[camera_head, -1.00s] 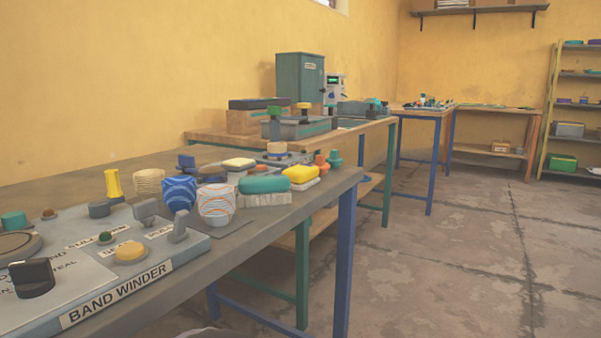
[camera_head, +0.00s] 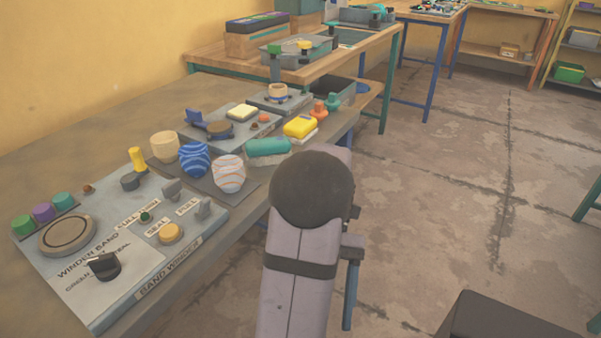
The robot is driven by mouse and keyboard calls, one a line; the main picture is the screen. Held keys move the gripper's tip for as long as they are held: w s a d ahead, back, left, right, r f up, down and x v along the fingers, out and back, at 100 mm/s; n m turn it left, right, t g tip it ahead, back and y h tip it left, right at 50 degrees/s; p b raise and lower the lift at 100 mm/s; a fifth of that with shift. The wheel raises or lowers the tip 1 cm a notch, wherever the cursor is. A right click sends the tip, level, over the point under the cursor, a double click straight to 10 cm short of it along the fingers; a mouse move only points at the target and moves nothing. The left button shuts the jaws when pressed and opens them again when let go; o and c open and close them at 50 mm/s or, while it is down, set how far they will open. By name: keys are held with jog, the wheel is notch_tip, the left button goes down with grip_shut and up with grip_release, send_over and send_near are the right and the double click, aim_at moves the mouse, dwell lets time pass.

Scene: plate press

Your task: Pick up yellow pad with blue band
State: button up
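A bright yellow pad (camera_head: 299,126) lies on a whitish pad or block near the right edge of the workbench. I cannot make out a clear blue band on it at this size. A teal pad (camera_head: 268,147) lies just to its left on another pale block. A pale yellow pad (camera_head: 242,111) sits on a grey plate farther back. My arm rises at the lower middle, in front of the bench's right edge, with a dark rounded joint close to the pads. My gripper does not show.
The band winder panel (camera_head: 140,250) fills the near bench. Orange (camera_head: 319,110) and teal (camera_head: 333,102) knobs stand right of the yellow pad.

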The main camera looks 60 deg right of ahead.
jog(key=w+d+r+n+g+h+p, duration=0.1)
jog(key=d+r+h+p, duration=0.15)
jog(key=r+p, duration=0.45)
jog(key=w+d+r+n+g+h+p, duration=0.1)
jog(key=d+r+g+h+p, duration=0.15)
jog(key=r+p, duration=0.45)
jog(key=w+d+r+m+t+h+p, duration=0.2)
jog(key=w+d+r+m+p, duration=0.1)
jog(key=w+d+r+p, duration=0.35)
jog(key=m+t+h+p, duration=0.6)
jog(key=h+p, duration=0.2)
jog(key=p, duration=0.4)
send_near(300, 121)
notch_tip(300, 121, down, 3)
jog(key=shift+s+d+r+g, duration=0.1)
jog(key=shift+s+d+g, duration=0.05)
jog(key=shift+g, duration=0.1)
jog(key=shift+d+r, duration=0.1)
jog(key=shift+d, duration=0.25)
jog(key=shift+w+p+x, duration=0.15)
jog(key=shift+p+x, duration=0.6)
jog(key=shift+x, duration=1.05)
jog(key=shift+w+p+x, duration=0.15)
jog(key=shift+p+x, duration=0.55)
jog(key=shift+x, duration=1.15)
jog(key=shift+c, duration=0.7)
